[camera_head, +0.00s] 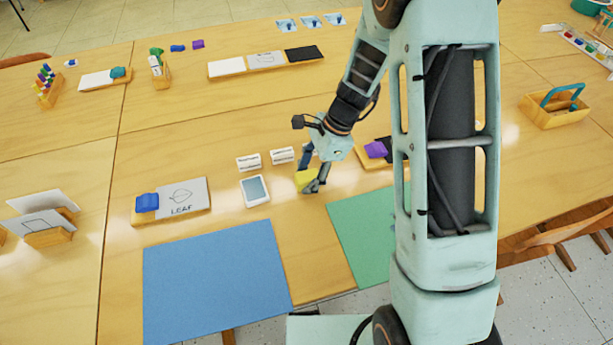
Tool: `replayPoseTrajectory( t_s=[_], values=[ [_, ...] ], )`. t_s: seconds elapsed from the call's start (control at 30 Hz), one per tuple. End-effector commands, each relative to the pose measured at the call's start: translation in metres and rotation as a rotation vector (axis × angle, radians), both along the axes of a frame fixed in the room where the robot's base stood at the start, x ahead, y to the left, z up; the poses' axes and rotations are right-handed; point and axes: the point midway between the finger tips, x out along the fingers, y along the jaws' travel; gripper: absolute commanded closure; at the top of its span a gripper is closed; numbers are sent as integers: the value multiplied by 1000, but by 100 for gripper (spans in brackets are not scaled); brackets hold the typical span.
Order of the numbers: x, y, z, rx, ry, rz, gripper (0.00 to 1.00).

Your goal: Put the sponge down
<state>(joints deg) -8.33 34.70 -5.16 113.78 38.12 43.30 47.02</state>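A small yellow sponge (305,180) is at the fingertips of my gripper (313,177), near the middle of the table. The dark fingers are closed around it and partly hide it. The gripper points down, just right of a white tablet-like card (255,190). I cannot tell whether the sponge touches the table top below it.
A blue mat (215,285) lies front left and a green mat (365,235) front right. A LEAF board (190,205) with a blue block (147,203) is at left. Two small white labels (249,162) stand behind the tablet. A purple block (376,149) sits right of the gripper.

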Motion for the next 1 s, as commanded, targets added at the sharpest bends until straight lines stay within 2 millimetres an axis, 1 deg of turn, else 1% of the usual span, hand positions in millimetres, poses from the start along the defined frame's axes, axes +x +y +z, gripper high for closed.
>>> replayPoseTrajectory(
  t_s=[0.03,0.2,0.27,0.37,0.47,0.7,0.83,0.9,1.0],
  values=[
    [-2,-3,-3,-7,5,-2,55],
    [-2,-4,-2,-7,5,-2,55],
    [-2,-4,2,-7,5,-2,55],
    [-1,-5,13,-6,2,-3,55],
    [3,-12,32,-4,-2,-3,55],
    [9,-32,83,-3,-3,-4,55],
    [11,-39,103,-3,-1,-2,55],
    [12,-42,111,-3,-1,-1,55],
    [12,-45,117,-2,1,-1,55]
  ],
)
